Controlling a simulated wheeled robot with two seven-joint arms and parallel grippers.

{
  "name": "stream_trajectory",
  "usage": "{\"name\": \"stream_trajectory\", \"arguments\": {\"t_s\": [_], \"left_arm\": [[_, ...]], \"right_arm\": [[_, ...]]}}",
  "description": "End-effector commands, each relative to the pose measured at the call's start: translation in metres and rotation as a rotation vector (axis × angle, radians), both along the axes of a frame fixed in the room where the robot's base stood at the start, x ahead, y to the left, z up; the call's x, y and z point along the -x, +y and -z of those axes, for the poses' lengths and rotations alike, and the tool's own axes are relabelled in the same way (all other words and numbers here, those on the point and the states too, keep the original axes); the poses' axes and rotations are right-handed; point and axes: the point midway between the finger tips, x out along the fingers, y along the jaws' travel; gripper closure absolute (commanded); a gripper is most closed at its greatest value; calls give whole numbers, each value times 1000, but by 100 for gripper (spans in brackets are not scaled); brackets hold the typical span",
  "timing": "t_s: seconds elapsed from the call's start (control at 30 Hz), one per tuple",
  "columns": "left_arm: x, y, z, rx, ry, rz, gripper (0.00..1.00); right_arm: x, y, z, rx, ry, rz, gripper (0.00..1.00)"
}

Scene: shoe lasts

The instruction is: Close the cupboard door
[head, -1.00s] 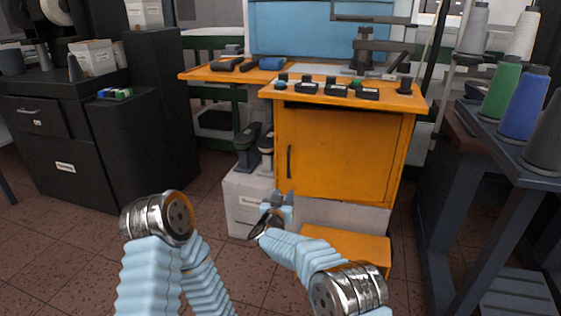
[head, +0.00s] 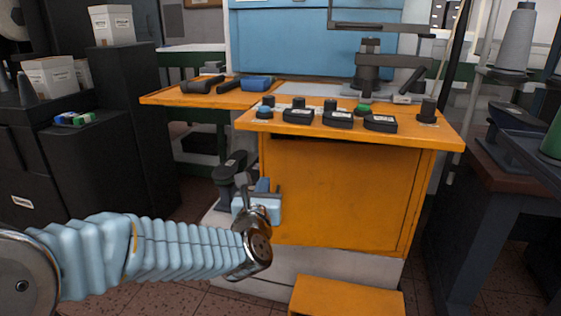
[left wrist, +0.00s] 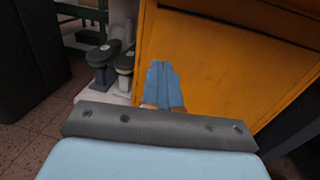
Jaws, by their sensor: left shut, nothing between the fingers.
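The orange cupboard door (head: 345,195) fills the cupboard front under the worktop in the head view. A dark gap shows along its top edge. I cannot tell whether it is fully shut. My left gripper (head: 263,186) is at the door's left edge, fingers shut and empty, and covers the place of the handle. In the left wrist view the blue fingers (left wrist: 163,70) are together in front of the orange door (left wrist: 215,65), near its left edge. I cannot tell whether they touch it. My right gripper is out of view.
The orange worktop (head: 410,134) holds several black parts. Dark shoe lasts (head: 230,180) stand left of the cupboard. An orange step (head: 345,298) is on the floor in front. A black cabinet (head: 120,140) is at left and a dark table (head: 490,190) at right.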

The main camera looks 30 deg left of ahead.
Motion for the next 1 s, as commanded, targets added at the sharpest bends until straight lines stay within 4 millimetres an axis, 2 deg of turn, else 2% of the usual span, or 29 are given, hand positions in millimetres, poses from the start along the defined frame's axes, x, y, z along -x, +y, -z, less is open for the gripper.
{"name": "stream_trajectory", "arguments": {"t_s": [0.4,0.6,0.8,1.0], "left_arm": [[-79,32,0,-1,6,1,100],[-107,44,0,-2,6,3,100],[-120,49,1,-2,5,3,100],[-121,50,1,-3,5,3,100]], "right_arm": [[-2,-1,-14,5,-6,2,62],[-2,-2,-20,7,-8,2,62],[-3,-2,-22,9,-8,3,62],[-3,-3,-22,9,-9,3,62]]}}
